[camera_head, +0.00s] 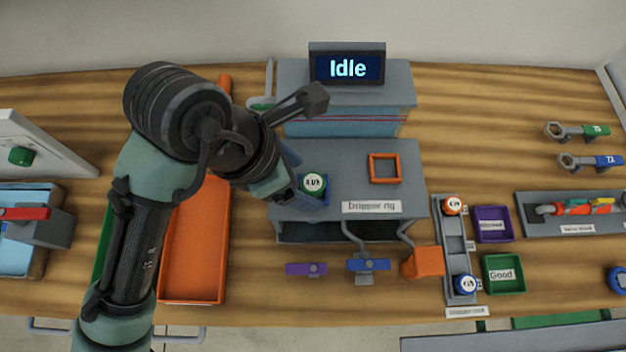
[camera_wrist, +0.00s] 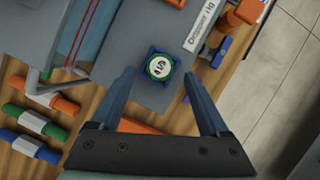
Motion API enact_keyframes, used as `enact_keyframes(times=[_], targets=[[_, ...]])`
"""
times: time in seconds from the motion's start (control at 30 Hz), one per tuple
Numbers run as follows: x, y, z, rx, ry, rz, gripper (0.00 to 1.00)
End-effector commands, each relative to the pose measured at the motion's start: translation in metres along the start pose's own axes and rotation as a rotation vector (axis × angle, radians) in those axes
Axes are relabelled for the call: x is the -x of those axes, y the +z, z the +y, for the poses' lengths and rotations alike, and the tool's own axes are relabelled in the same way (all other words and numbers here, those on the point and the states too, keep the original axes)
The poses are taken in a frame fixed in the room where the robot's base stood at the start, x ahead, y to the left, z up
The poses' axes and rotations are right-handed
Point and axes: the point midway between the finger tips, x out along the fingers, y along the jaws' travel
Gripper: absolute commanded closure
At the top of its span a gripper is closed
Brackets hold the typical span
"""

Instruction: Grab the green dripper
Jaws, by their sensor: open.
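The green dripper (camera_head: 313,184) has a white labelled top and sits upright in a blue square holder on the grey Dripper rig (camera_head: 362,172). In the wrist view the green dripper (camera_wrist: 160,67) is centred ahead of my gripper, between the lines of the two fingers. My gripper (camera_head: 298,186) is beside the dripper, at its left in the head view. In the wrist view my gripper (camera_wrist: 160,76) has its two blue fingers wide apart with nothing held. I cannot tell whether either finger touches the holder. The arm hides part of the rig's left side.
An orange square frame (camera_head: 384,168) lies on the rig. A screen (camera_head: 347,68) behind reads Idle. A rack (camera_head: 456,262) at the right holds orange and blue drippers, next to a purple bin (camera_head: 494,240) and a green Good bin (camera_head: 522,290). An orange tray (camera_head: 195,250) lies left.

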Motion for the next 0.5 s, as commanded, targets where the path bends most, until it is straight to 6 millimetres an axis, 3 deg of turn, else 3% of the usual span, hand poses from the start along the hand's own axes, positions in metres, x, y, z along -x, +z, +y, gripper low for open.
enact_keyframes(times=[0.13,0.4,0.5], targets=[[-0.016,0.0,0.0,0.001,-0.002,0.001,0.21],[-0.018,0.0,0.0,0.0,0.0,0.0,0.21],[-0.018,0.0,0.0,0.0,0.0,0.0,0.37]])
